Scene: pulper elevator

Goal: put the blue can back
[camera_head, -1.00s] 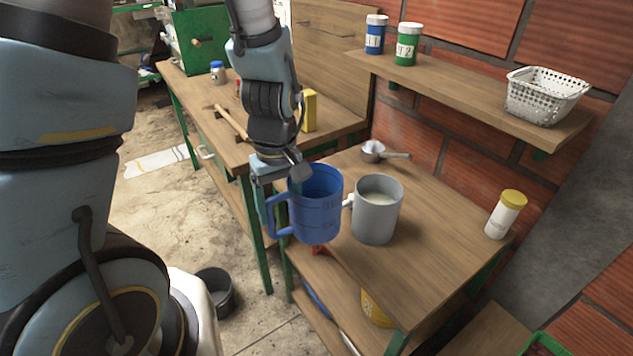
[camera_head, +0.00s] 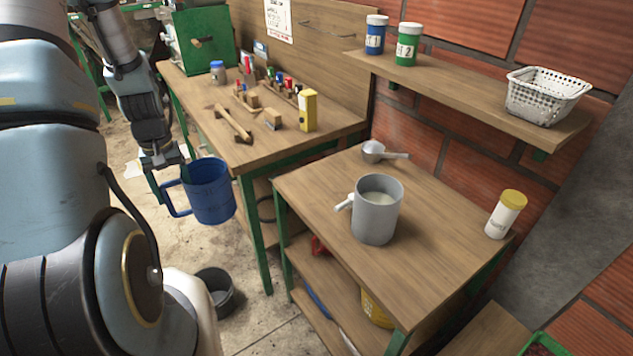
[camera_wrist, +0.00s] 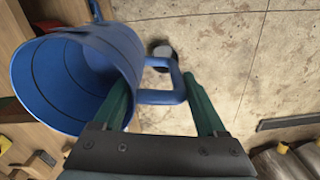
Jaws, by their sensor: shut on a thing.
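The blue can (camera_head: 210,195) is a large mug-like can with a side handle. It hangs in the air left of the near table, over the floor, roughly upright. My gripper (camera_head: 172,182) is at its left side, shut on the handle. In the wrist view the can (camera_wrist: 75,85) fills the left, its open mouth facing the camera side. The green fingers of my gripper (camera_wrist: 160,92) stand on either side of the handle there. I cannot see anything inside the can.
The near table (camera_head: 440,230) holds a grey jug (camera_head: 377,215) with pale contents, a metal scoop (camera_head: 385,153) and a yellow-lidded jar (camera_head: 506,214). Its left front is bare. The far bench (camera_head: 215,125) holds tools and a yellow box (camera_head: 308,111). A dark bucket (camera_head: 217,289) stands on the floor.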

